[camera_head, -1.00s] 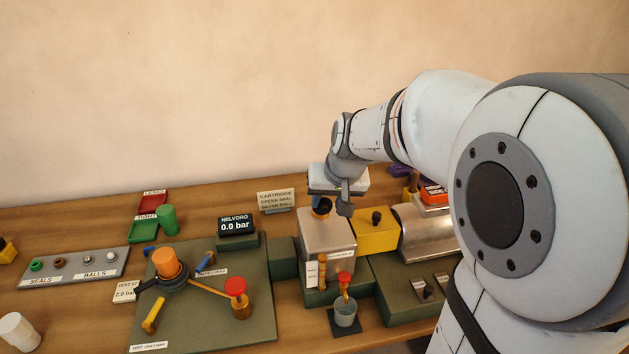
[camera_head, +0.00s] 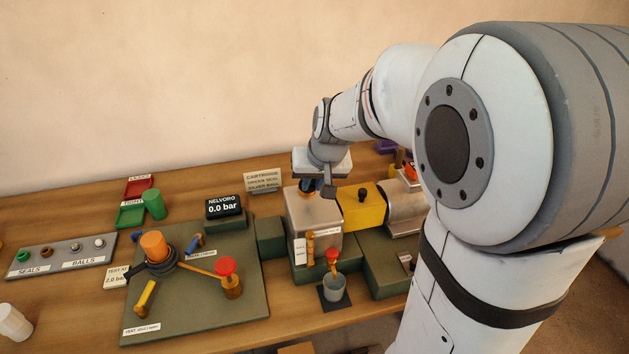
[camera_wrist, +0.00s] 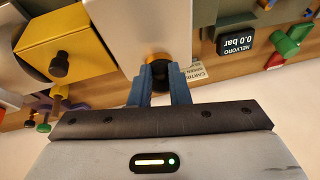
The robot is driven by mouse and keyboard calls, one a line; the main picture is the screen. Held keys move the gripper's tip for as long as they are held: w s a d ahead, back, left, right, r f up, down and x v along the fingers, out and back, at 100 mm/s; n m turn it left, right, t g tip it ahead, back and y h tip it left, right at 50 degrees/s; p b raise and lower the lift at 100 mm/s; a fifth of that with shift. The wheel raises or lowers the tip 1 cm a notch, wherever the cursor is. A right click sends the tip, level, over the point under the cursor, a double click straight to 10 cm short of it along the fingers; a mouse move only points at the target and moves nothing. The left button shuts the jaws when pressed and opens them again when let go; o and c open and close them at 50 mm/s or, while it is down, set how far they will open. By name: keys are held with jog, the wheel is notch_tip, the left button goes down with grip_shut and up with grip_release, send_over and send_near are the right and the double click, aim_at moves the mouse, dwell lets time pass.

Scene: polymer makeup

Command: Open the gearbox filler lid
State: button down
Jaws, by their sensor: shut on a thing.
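The silver box (camera_head: 314,222) stands on a green base right of the table's middle. On its top is a round black cap with an orange rim, which I take to be the filler lid (camera_wrist: 160,78). My gripper (camera_wrist: 162,70), with blue fingers, is shut on this cap, one finger on each side. In the head view my gripper (camera_head: 319,187) is at the top of the silver box and mostly hides the cap. I cannot tell whether the cap is lifted or still seated.
A yellow box (camera_head: 357,207) with a black knob stands right beside the silver box. A red-topped tap (camera_head: 332,256) and grey cup (camera_head: 334,288) are in front. The pressure display (camera_head: 225,206) and green test plate (camera_head: 195,312) are to the left. A sign (camera_head: 263,181) stands behind.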

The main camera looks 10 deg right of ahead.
jog(key=shift+f, duration=0.1)
jog(key=shift+f+b, duration=0.2)
jog(key=shift+b, duration=0.65)
jog(key=b, duration=0.1)
jog(key=t+b, duration=0.1)
jog(key=shift+s+f+b, duration=0.2)
jog(key=shift+s+b, duration=0.05)
jog(key=shift+b, duration=0.05)
jog(key=shift+s+t+b, duration=0.2)
jog(key=shift+t+b, duration=0.2)
jog(key=shift+b, duration=0.8)
jog(key=shift+s+b, duration=0.1)
jog(key=shift+b, duration=0.45)
jog(key=shift+r, duration=0.1)
jog(key=shift+r+t, duration=0.1)
jog(key=shift+t, duration=0.2)
jog(key=c, duration=1.4)
grip_release()
